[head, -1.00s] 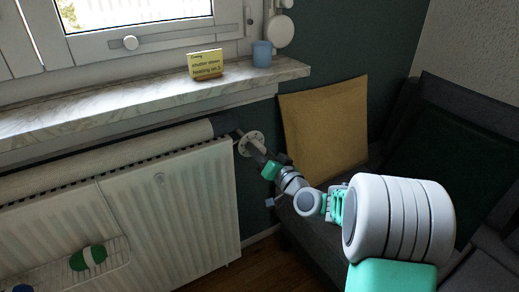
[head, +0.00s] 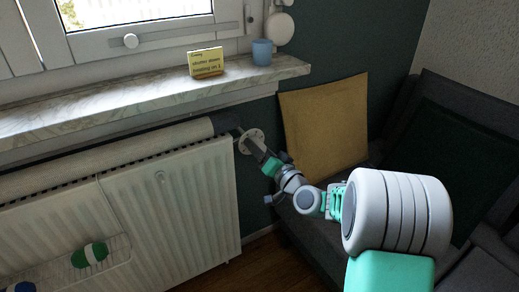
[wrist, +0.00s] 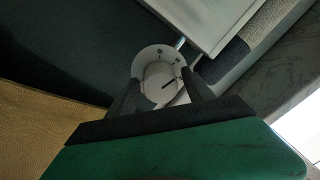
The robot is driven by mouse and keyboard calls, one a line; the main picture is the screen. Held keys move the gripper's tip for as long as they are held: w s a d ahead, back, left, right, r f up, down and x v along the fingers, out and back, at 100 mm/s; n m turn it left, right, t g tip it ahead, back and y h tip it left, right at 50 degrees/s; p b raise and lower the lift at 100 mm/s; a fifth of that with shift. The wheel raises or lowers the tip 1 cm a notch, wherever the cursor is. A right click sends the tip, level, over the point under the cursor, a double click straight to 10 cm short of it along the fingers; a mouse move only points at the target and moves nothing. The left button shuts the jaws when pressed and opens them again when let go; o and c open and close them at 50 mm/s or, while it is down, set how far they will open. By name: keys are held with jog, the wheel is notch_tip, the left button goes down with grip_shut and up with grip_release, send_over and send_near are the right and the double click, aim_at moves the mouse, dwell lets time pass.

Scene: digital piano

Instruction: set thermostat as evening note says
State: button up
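The thermostat dial (head: 253,138) is a pale round disc at the right end of the radiator. In the wrist view its pale face (wrist: 158,77) shows a dark pointer line and small marks too small to read. My gripper (wrist: 161,88) has one dark finger on each side of the dial; whether they touch it is unclear. In the head view my gripper (head: 254,147) reaches the dial from the lower right and hides part of it. The yellow evening note (head: 206,63) stands on the sill; it seems to read "shutter down, heating on", with an unclear digit.
A blue cup (head: 262,52) stands beside the note on the marble sill (head: 130,93). The white radiator (head: 170,200) is below, with a green-and-white object (head: 90,255) on a rack. A tan cushion (head: 325,125) and dark sofa (head: 450,140) are close behind my arm.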

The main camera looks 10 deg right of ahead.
jog(key=shift+o, duration=0.2)
jog(key=v, duration=0.7)
jog(key=shift+s+p, duration=0.35)
jog(key=shift+s, duration=0.05)
jog(key=shift+d, duration=0.1)
jog(key=s+a+r+n+g+p, duration=0.6)
jog(key=a+r+g+p, duration=0.4)
jog(key=p, duration=0.8)
jog(key=s+d+r+g+h+p, duration=0.2)
jog(key=s+d+r+h+p, duration=0.1)
jog(key=s+r+p, duration=0.4)
jog(key=s+d+r+m+g+h+p, duration=0.1)
jog(key=s+d+r+g+h+p, duration=0.1)
jog(key=s+r+p, duration=0.5)
jog(key=shift+s+d+r+h, duration=0.5)
jog(key=shift+s+d+r, duration=0.25)
jog(key=shift+d, duration=0.3)
